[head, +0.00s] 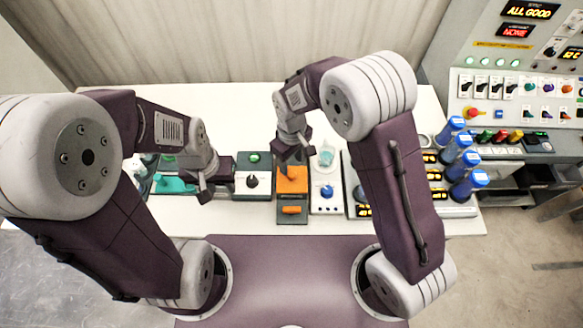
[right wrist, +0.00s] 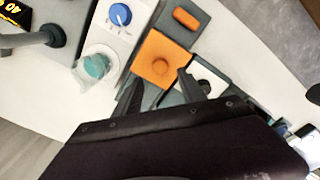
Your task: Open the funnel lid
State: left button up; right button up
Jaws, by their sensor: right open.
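An orange square plate with a round orange knob, which looks like the lid, lies flat on a dark grey unit; the lid (head: 292,181) is near the table's middle in the head view. In the right wrist view the lid (right wrist: 160,58) lies just beyond my fingers. My right gripper (head: 292,160) is open and empty at the lid's far edge; in its own view the gripper (right wrist: 162,88) has its fingers spread. Contact cannot be told. My left gripper (head: 206,190) hangs left of the lid, near a teal item; its jaw opening is unclear.
A black-knob box (head: 252,182) stands left of the lid. A white blue-knob unit (head: 327,196) with a clear cup (head: 326,156) stands right. An orange handle (head: 291,210) is in front. Blue-capped bottles (head: 466,165) stand at the far right.

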aim_at(292, 173)
jog(key=f, duration=0.3)
jog(key=f+p, duration=0.1)
jog(key=f, duration=0.1)
jog(key=shift+s+f, duration=0.1)
jog(key=shift+s, duration=0.15)
jog(key=shift+w+f, duration=0.15)
jog(key=shift+f, duration=0.1)
grip_shut()
jog(key=shift+r, duration=0.1)
dwell(0.8)
